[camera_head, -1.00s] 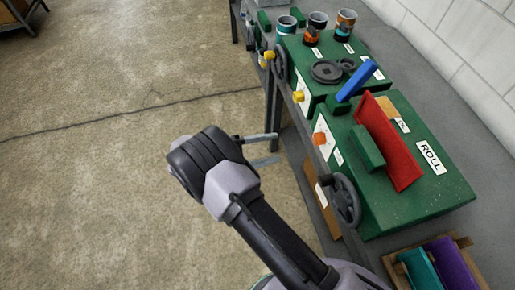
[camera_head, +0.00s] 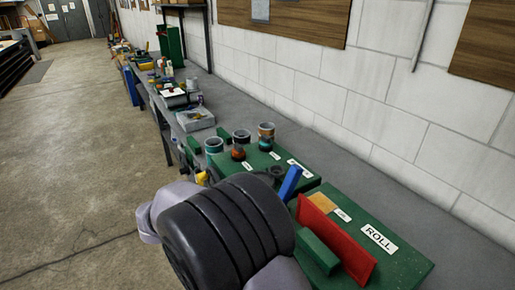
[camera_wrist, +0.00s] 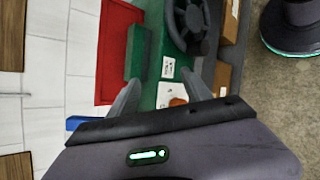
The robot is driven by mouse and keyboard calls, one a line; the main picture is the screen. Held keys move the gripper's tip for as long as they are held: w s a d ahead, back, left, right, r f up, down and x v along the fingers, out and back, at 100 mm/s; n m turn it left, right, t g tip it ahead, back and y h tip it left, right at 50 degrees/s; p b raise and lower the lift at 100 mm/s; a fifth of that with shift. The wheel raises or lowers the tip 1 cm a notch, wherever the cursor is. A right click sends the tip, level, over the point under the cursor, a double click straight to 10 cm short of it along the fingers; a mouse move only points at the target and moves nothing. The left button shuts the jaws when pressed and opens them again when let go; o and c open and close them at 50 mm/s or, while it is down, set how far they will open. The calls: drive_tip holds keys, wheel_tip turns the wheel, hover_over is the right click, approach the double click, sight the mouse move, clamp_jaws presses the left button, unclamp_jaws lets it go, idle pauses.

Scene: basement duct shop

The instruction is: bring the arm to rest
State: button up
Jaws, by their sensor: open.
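My gripper (camera_wrist: 160,101) shows in the wrist view with its two fingers spread apart and nothing between them. In that view it faces the green machine (camera_wrist: 150,62) with its red plate (camera_wrist: 112,50) and dark handwheel (camera_wrist: 190,20). In the head view my arm's dark, ribbed joint fills the lower middle, in front of the bench, and the fingers are hidden. The green machine labelled ROLL (camera_head: 390,262) stands just right of the arm there, with the red plate (camera_head: 335,245) upright on it.
A long grey bench (camera_head: 225,112) runs along the white block wall (camera_head: 300,85). It carries several cups (camera_head: 241,137), a grey tray (camera_head: 195,119) and other goods farther back. A blue lever (camera_head: 290,183) rises near the arm. Concrete floor (camera_head: 70,150) is open on the left.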

drive_tip(key=s+d+r+m+t+y+b, duration=0.1)
drive_tip(key=s+d+r+m+y, duration=0.3)
drive_tip(key=s, duration=0.4)
drive_tip(key=s+d+r+m+t+y+b, duration=0.2)
drive_tip(key=s+d+r+m+t+y, duration=0.1)
drive_tip(key=s+d+m+y, duration=0.4)
drive_tip(key=s+m+y, duration=0.1)
drive_tip(key=y, duration=0.1)
drive_tip(key=shift+r+m+y+b, duration=0.3)
drive_tip(key=shift+r+m, duration=0.05)
drive_tip(key=shift+m, duration=0.05)
drive_tip(key=shift+s+d, duration=0.1)
drive_tip(key=shift+c, duration=0.2)
